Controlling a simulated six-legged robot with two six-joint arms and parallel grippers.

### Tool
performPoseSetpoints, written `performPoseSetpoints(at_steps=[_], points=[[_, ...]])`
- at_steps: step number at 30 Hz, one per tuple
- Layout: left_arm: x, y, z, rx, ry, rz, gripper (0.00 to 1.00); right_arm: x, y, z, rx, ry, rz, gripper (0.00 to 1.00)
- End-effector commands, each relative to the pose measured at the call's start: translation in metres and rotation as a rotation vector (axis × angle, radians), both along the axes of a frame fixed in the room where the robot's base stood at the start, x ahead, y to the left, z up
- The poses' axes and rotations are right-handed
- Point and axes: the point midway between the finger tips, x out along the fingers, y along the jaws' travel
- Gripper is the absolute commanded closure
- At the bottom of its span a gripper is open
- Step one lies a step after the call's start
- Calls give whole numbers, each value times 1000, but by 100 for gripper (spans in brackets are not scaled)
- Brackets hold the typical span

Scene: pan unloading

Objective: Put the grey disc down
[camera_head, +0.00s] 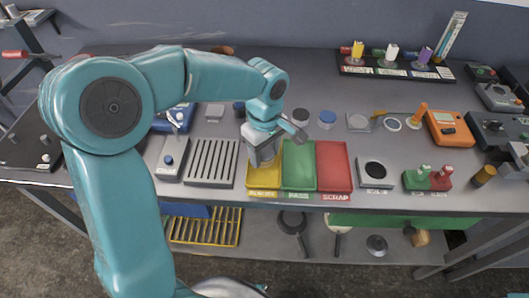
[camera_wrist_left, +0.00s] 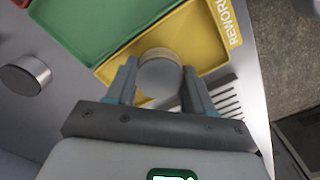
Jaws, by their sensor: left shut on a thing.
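My left gripper (camera_head: 262,160) is over the yellow tray (camera_head: 264,180), the leftmost of three coloured trays. In the left wrist view the gripper (camera_wrist_left: 160,82) is shut on the grey disc (camera_wrist_left: 160,76), a round piece with a grey face and a tan edge. The yellow tray (camera_wrist_left: 205,35), labelled REWORK, lies right behind the disc there. I cannot tell whether the disc touches the tray floor. In the head view the fingers hide the disc. My right gripper is in neither view.
The green PASS tray (camera_head: 300,165) and red SCRAP tray (camera_head: 333,165) adjoin on the right. A slotted grey rack (camera_head: 212,162) stands just left. Small round pieces, including a blue-topped one (camera_head: 327,118), stand behind. An orange meter (camera_head: 449,129) is at right.

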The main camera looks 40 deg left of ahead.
Motion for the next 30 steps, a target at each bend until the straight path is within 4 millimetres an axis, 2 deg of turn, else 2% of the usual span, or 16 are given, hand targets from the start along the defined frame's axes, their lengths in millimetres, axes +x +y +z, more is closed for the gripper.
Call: performPoseSetpoints(at_steps=[3, 13, 14, 15, 24, 27, 30], points=[[0, 0, -8, -1, 0, 0, 83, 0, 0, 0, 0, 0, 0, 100], [0, 0, -12, 0, -1, 0, 83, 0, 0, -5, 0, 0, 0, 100], [0, 0, -12, 0, -1, 0, 44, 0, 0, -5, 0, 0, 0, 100], [0, 0, -10, 0, -1, 0, 37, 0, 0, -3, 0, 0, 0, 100], [0, 0, -7, 0, -1, 0, 37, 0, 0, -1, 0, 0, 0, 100], [1, 0, 2, 0, -4, 0, 37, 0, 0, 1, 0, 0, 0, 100], [1, 0, 22, 0, -7, -1, 37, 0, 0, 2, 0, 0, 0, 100]])
